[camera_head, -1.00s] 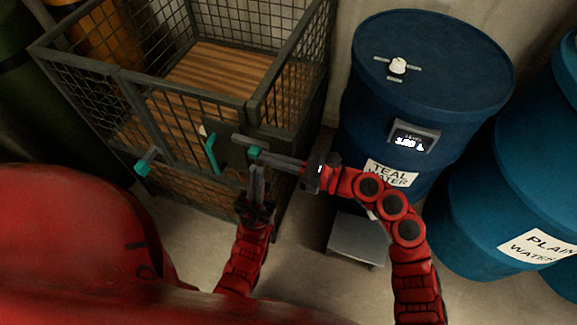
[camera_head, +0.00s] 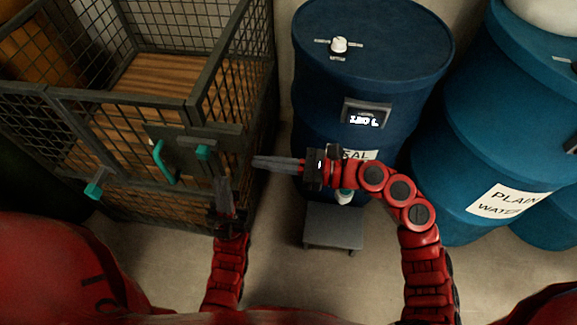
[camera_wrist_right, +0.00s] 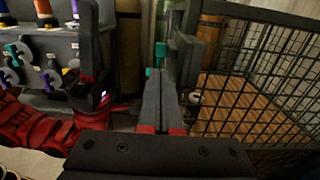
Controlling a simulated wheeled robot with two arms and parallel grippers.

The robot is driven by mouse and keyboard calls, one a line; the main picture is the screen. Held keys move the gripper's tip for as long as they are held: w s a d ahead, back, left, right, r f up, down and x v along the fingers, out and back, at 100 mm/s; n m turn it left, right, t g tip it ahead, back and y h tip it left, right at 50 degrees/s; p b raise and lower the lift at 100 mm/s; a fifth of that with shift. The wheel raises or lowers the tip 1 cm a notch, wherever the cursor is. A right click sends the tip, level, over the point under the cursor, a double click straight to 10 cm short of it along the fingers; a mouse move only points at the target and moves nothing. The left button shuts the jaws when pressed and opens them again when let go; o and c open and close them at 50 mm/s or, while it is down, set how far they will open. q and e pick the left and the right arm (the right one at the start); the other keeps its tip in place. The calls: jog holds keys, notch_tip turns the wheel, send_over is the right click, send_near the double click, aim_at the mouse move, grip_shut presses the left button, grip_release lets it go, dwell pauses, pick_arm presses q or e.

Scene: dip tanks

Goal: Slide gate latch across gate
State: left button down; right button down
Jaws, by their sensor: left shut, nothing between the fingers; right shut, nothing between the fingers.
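The cage's gate (camera_head: 110,135) is dark mesh with a teal pull handle (camera_head: 165,160) on a grey plate. The gate latch (camera_head: 203,152), a teal knob by a dark horizontal bar, is right of the handle near the cage's front corner. How far the bar reaches across the gate edge is hard to tell. My right gripper (camera_head: 256,162) is shut and empty, right of the latch and apart from it. In the right wrist view its fingers (camera_wrist_right: 162,92) point towards the cage corner. My left gripper (camera_head: 222,180) is shut and empty, pointing up just below the latch; contact is unclear.
Another teal knob (camera_head: 93,190) sticks out at the cage's lower left. A blue drum (camera_head: 370,65) stands right of the cage, with a grey step (camera_head: 334,226) before it. The plain water drum (camera_head: 480,150) is farther right. Floor is bare below the cage.

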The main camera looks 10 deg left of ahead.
jog(key=shift+s+d, duration=0.1)
jog(key=shift+d, duration=2)
